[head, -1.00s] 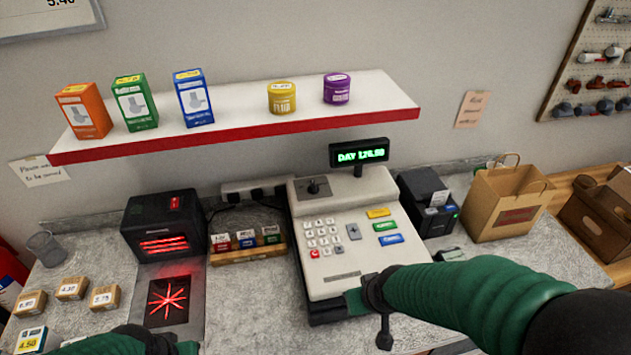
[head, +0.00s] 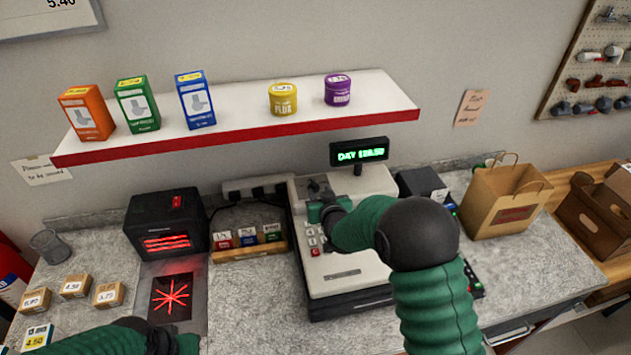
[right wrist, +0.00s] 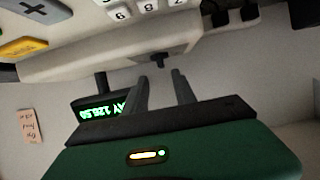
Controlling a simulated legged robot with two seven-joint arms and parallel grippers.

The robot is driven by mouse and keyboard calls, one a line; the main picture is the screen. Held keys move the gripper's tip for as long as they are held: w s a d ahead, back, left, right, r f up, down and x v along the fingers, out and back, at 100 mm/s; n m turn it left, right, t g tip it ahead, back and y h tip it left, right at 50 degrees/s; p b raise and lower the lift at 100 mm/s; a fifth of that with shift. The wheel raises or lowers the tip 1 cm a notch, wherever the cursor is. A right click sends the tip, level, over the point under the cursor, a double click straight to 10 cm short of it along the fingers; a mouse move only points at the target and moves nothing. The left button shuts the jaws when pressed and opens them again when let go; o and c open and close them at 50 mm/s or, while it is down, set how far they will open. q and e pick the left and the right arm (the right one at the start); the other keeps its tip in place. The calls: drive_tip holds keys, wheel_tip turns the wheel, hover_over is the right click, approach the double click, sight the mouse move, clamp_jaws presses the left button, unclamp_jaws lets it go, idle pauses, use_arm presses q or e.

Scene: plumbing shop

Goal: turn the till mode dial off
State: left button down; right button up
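The cream till (head: 345,270) stands on the counter, its green display (head: 359,152) showing a DAY reading. The dark mode dial (head: 314,186) is on the till's upper left, partly hidden by my right gripper (head: 318,202). In the right wrist view the dial (right wrist: 158,60) shows just beyond and between the two fingertips of my right gripper (right wrist: 160,76). Those fingers are apart, and no contact with the dial is visible. My left gripper (head: 185,343) is at the bottom left over the counter; its fingers are not clear.
A shelf (head: 240,120) with boxes and tins hangs above the till. A black scanner (head: 167,222) and a row of small labelled boxes (head: 248,242) stand left of the till. A receipt printer (head: 424,185) and paper bag (head: 505,200) stand to its right.

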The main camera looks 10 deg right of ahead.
sight(314, 184)
drive_tip(key=p+x, duration=0.1)
drive_tip(key=x, duration=0.6)
drive_tip(key=shift+w+a, duration=0.1)
drive_tip(key=shift+a, duration=0.05)
clamp_jaws()
